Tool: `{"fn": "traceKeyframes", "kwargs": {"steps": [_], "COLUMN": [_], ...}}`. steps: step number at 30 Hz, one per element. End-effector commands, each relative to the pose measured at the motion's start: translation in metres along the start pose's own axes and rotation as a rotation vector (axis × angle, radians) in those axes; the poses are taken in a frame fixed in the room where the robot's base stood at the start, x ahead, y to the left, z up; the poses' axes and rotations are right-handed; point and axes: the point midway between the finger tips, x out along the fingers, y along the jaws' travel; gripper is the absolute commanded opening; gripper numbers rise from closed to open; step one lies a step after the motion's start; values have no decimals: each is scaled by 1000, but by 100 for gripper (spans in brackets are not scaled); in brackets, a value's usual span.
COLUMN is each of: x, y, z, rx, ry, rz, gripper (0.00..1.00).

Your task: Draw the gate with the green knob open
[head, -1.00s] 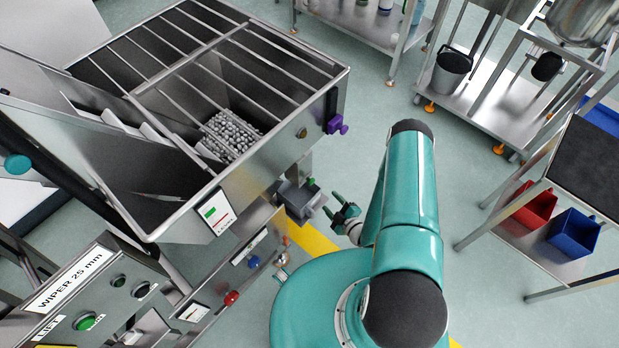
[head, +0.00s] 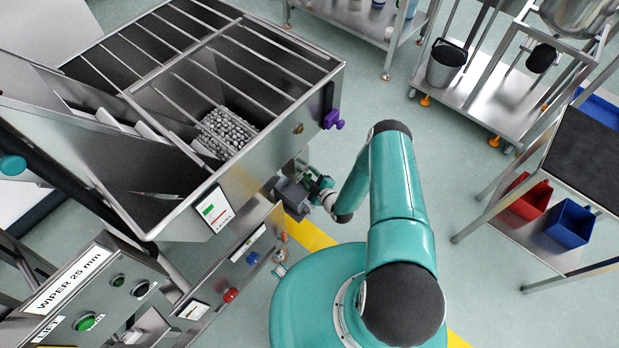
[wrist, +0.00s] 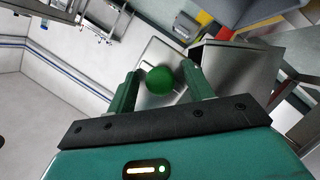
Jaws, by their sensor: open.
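The green knob (wrist: 160,80) shows in the wrist view between the two fingers of my open gripper (wrist: 158,86). It sits in front of a flat grey metal plate, the gate (wrist: 158,52). I cannot tell whether either finger touches the knob. In the head view my gripper (head: 318,188) is at the small grey metal box (head: 291,198) under the hopper's near right corner. The knob is hard to make out there behind the fingers.
The steel hopper (head: 245,170) holds metal caps (head: 228,130) and has a purple knob (head: 333,120) on its side. Below it a panel carries a blue knob (head: 253,257) and a red knob (head: 231,294). Open floor lies to the right, before a rack with red and blue bins.

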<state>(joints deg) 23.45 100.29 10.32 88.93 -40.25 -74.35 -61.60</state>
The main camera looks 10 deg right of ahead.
Motion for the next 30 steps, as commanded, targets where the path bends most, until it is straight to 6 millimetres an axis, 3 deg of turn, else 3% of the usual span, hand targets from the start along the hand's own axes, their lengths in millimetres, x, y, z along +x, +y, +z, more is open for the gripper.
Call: {"fn": "traceKeyframes", "kwargs": {"steps": [8, 16, 22, 30], "x": [2, 2, -4, -47], "y": [0, 0, 0, 0], "z": [0, 0, 2, 20], "rx": [0, 0, 0, -1], "ry": [0, 0, -1, -2], "rz": [0, -1, -2, -3], "gripper": [52, 0, 0, 0]}}
